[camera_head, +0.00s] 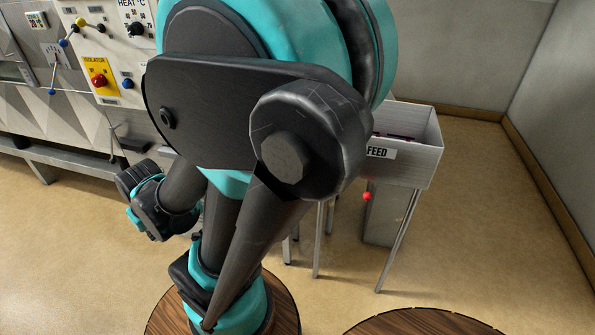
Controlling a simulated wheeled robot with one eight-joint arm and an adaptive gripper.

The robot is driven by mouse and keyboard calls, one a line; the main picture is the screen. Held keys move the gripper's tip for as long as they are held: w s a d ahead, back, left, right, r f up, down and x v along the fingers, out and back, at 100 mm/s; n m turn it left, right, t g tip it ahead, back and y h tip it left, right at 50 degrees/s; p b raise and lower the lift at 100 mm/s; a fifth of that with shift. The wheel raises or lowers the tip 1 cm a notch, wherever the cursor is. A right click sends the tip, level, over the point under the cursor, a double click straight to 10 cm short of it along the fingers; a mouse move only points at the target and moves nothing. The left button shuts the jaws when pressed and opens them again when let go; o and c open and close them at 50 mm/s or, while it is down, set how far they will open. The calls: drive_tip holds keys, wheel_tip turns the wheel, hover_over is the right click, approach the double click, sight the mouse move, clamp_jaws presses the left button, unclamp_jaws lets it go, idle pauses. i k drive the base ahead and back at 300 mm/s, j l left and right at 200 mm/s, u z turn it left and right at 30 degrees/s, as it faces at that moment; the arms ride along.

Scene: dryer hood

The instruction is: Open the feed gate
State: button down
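A grey metal box labelled FEED (415,165) stands on thin legs right of centre, its left part hidden behind my arm. Its top is open and something dark and reddish lies inside. A small red ball knob (367,196) shows below the box, just right of my arm. The gate itself cannot be made out. My large teal and dark arm fills the middle of the view. A smaller teal and dark joint of it shows at the left, well away from the feed box. I cannot make out gripper fingers.
A machine panel at the upper left carries a yellow isolator plate (100,78), a heat dial (136,28) and ball-ended levers. Round wooden tops (425,322) stand in the foreground. Grey walls close off the right. Open floor (480,220) lies right of the feed box.

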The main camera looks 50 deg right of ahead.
sight(367, 196)
drive_tip(key=z, duration=2.6)
drive_tip(key=j, duration=0.5)
drive_tip(key=k+j+z, duration=0.1)
drive_tip(key=j, duration=0.35)
drive_tip(key=k+j, duration=0.1)
drive_tip(key=j, duration=0.35)
drive_tip(key=j+z, duration=0.15)
drive_tip(key=j, duration=0.35)
drive_tip(key=k+j, duration=0.15)
drive_tip(key=j, duration=0.3)
drive_tip(key=k+j+z, duration=0.1)
drive_tip(key=j, duration=0.35)
drive_tip(key=k+j, duration=0.1)
drive_tip(key=j, duration=0.35)
drive_tip(key=k+j+z, duration=0.1)
drive_tip(key=j, duration=0.35)
